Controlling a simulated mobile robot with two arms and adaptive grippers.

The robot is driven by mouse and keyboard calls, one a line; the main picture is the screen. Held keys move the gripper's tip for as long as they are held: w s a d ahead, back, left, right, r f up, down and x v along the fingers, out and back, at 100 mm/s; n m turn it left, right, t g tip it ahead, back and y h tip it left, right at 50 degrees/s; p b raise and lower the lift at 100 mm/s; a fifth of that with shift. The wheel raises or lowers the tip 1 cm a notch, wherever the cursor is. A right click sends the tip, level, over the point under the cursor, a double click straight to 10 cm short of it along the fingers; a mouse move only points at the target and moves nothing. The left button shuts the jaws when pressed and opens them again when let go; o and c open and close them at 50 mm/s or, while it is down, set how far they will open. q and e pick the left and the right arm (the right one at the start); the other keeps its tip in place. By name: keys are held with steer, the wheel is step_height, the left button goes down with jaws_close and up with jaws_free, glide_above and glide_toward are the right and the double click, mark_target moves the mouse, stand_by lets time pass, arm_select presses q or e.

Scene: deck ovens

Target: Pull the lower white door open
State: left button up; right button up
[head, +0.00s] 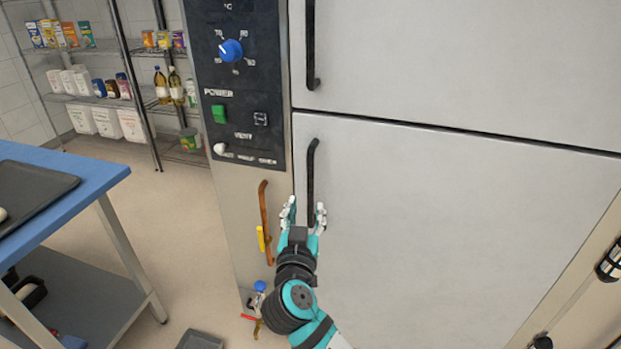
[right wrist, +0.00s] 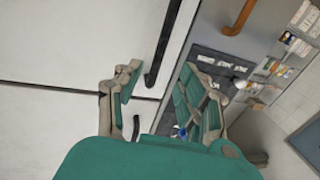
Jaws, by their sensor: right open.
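The lower white door (head: 440,230) fills the right of the head view. Its black vertical handle (head: 311,170) is near its left edge. The door looks shut, flush with its frame. My right gripper (head: 305,212) is open at the lower part of this handle, with one finger to each side of it in the picture. In the right wrist view the lower door's handle (right wrist: 166,40) runs between the open fingers (right wrist: 160,78); I cannot tell whether they touch it. My left gripper is not in view.
The upper white door (head: 450,55) is above, with its own black handle (head: 311,45). A control panel (head: 240,110) and a brown handle (head: 264,215) are to the left. A blue-topped table (head: 95,175) stands further left. Floor between is mostly clear.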

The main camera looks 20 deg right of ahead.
mark_target(310, 183)
steer(key=p+x, duration=0.1)
steer(key=x, duration=0.9)
steer(key=shift+w, duration=0.15)
steer(key=shift+w+d, duration=0.15)
steer(key=shift+w, duration=0.35)
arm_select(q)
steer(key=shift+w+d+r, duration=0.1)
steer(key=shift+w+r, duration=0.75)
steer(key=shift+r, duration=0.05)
arm_select(e)
steer(key=shift+w+d, duration=0.1)
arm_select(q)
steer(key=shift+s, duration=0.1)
arm_select(e)
steer(key=shift+c, duration=0.5)
jaws_close()
steer(key=shift+f, duration=0.1)
